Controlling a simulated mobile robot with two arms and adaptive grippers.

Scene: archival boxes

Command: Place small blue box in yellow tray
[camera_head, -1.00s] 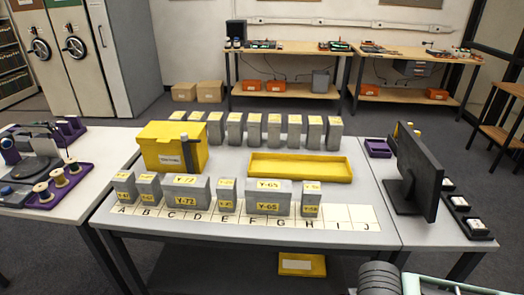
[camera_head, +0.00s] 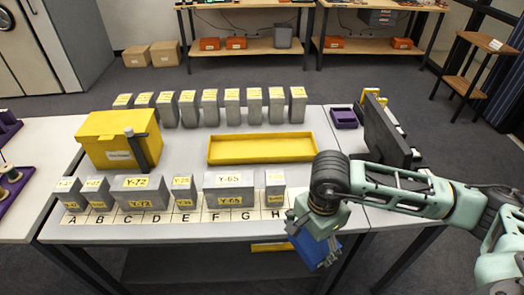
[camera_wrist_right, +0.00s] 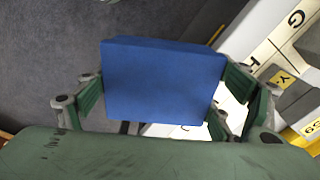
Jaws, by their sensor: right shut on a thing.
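My right gripper (camera_head: 318,238) is shut on a small blue box (camera_head: 324,251) at the front right edge of the table. In the right wrist view the blue box (camera_wrist_right: 162,79) sits between the green fingers of the gripper (camera_wrist_right: 160,95). The yellow tray (camera_head: 262,149) is a long, shallow, empty tray in the middle of the table, behind the row of grey boxes and to the left of and beyond my right gripper. My left gripper is not in view.
Several grey labelled boxes (camera_head: 229,187) stand along a lettered strip (camera_head: 150,218) at the front. More grey boxes (camera_head: 210,107) line the back. A yellow bin (camera_head: 117,137) stands left. A black monitor (camera_head: 380,132) and purple tray (camera_head: 343,118) are at the right.

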